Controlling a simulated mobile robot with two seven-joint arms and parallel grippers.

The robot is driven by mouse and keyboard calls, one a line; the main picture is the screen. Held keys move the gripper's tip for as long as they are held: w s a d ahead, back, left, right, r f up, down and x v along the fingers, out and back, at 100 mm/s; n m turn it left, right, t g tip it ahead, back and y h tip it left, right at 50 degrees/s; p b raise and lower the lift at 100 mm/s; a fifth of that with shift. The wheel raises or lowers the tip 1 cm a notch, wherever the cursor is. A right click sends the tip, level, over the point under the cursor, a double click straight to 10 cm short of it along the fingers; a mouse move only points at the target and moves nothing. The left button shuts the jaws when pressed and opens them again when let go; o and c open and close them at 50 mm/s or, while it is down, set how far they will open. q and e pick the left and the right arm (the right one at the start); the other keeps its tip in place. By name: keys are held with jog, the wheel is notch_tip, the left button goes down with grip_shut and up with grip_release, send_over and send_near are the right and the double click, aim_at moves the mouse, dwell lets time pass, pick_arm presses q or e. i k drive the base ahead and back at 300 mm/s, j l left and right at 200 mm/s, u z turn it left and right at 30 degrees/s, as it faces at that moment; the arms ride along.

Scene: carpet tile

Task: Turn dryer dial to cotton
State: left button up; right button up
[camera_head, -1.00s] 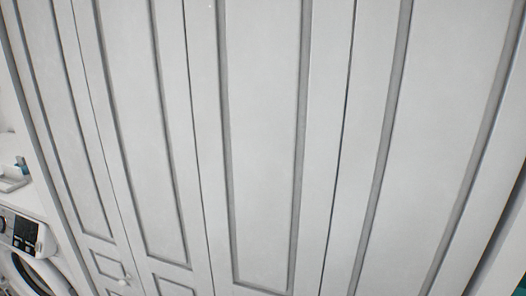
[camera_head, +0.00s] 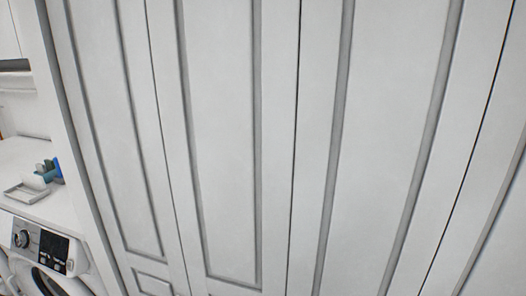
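A white front-loading machine (camera_head: 78,262) stands at the lower left, under a white counter. Its control panel has a round silver dial (camera_head: 22,238) at the left and a dark display (camera_head: 52,246) beside it. The dial's markings are too small to read. Part of the round dark door (camera_head: 48,284) shows at the bottom edge. I cannot tell from this view whether this machine is the dryer. Neither of my grippers is in view.
Tall white panelled cabinet doors (camera_head: 220,140) fill most of the view. On the white counter (camera_head: 85,208) lie a light tray (camera_head: 27,192) and some blue and teal items (camera_head: 50,171). A shelf or cabinet edge (camera_head: 14,66) shows at the upper left.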

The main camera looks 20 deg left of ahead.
aim_at(20, 239)
jog(key=j, duration=4.3)
jog(key=u, duration=0.05)
